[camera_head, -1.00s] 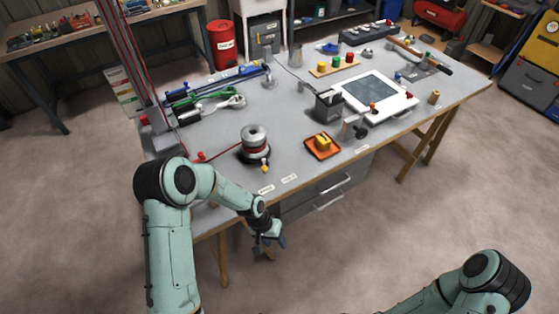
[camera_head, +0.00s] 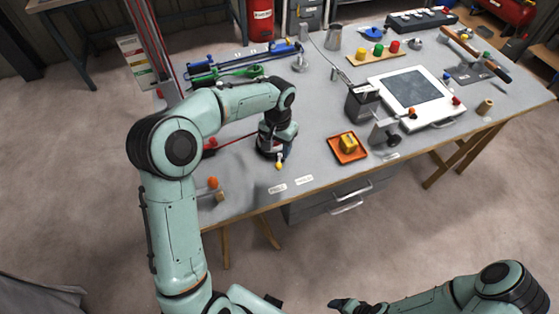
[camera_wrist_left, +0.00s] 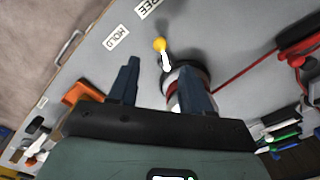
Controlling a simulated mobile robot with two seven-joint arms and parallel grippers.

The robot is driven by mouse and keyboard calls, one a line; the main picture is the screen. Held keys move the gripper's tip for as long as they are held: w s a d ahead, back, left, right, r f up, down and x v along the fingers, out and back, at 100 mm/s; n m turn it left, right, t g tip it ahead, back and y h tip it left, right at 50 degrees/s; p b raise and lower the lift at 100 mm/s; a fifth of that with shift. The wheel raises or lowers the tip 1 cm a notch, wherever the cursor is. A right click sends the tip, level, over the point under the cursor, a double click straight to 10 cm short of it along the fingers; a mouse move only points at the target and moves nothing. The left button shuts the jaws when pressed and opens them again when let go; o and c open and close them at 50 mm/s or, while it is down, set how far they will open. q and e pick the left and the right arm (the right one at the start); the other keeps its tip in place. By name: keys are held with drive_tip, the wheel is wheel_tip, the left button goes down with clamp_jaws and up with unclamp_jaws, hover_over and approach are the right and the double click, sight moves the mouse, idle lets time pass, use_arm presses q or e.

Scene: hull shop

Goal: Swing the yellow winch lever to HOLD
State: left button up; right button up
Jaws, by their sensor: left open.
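The winch (camera_wrist_left: 180,85) is a drum on a dark base on the grey bench; in the head view my left arm partly covers it. Its lever has a yellow knob (camera_head: 278,166), also seen in the left wrist view (camera_wrist_left: 159,44). The lever points towards the bench front, nearer the FREE label (camera_wrist_left: 147,7) than the HOLD label (camera_wrist_left: 117,38). My left gripper (camera_wrist_left: 160,70) is open above the winch, its fingers apart on either side of the lever in the wrist view; contact is not visible. My right gripper (camera_head: 345,304) is low at the bottom edge, its jaws unclear.
An orange tray (camera_head: 361,157) with a yellow block stands right of the winch. A dark box (camera_head: 362,104) and a white framed panel (camera_head: 440,122) lie beyond it. Green and blue tools lie behind my left arm. A red line runs left from the winch.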

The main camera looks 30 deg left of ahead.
sight(278, 164)
use_arm(q)
wheel_tip(278, 164, down, 9)
drive_tip(key=shift+r, duration=0.1)
idle(0.3)
clamp_jaws()
